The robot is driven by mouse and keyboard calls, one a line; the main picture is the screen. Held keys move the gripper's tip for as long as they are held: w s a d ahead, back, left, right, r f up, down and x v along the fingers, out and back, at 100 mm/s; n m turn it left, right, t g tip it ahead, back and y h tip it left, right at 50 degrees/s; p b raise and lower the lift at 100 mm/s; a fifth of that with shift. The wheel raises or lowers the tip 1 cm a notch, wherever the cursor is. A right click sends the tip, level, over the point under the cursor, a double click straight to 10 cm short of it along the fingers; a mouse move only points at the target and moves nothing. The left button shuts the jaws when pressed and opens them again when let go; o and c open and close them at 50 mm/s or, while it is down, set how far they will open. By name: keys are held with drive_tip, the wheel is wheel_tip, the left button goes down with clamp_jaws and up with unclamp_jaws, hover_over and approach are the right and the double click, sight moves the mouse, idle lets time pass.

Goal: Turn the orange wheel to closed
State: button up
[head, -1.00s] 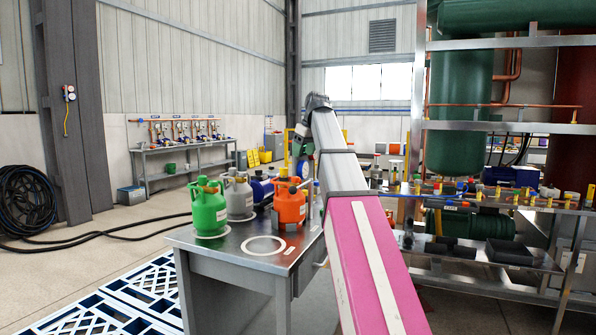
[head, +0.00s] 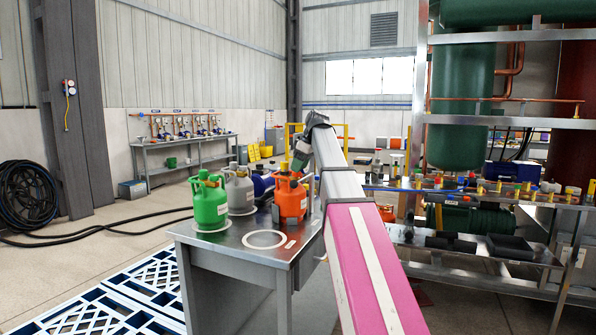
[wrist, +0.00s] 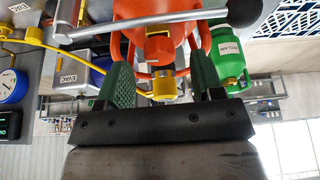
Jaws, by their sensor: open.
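The orange cylinder (head: 291,200) stands upright on the metal bench, and my gripper (head: 297,166) is at its top in the head view. In the wrist view the orange cylinder (wrist: 150,25) fills the top centre. My gripper (wrist: 162,66) has two green ribbed fingers spread apart. Between them are orange valve parts (wrist: 158,48) and a yellow fitting (wrist: 165,86) with a yellow hose. Orange curved pieces show near both fingers. I cannot tell which part is the wheel's rim, or whether the fingers touch it.
A green cylinder (head: 209,205) and a grey cylinder (head: 239,190) stand left of the orange one on the bench (head: 240,255). A grey bar (wrist: 130,25) crosses close by in the wrist view. A pipe rack (head: 500,125) stands right. The bench front holds only a white ring (head: 265,239).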

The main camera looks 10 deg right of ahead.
drive_tip(key=shift+x, duration=0.95)
drive_tip(key=c, duration=0.9)
drive_tip(key=shift+m, duration=0.3)
drive_tip(key=m, duration=0.1)
drive_tip(key=m+t+h, duration=0.1)
drive_tip(key=m, duration=0.1)
drive_tip(key=shift+s+a+m, duration=0.15)
drive_tip(key=shift+m, duration=0.15)
drive_tip(key=shift+a+m+t+h, duration=0.15)
drive_tip(key=shift+m+h, duration=0.3)
drive_tip(key=shift+m, duration=0.7)
drive_tip(key=shift+d+m+t+h, duration=0.1)
drive_tip(key=shift+m+t+h, duration=0.25)
drive_tip(key=shift+m, duration=0.8)
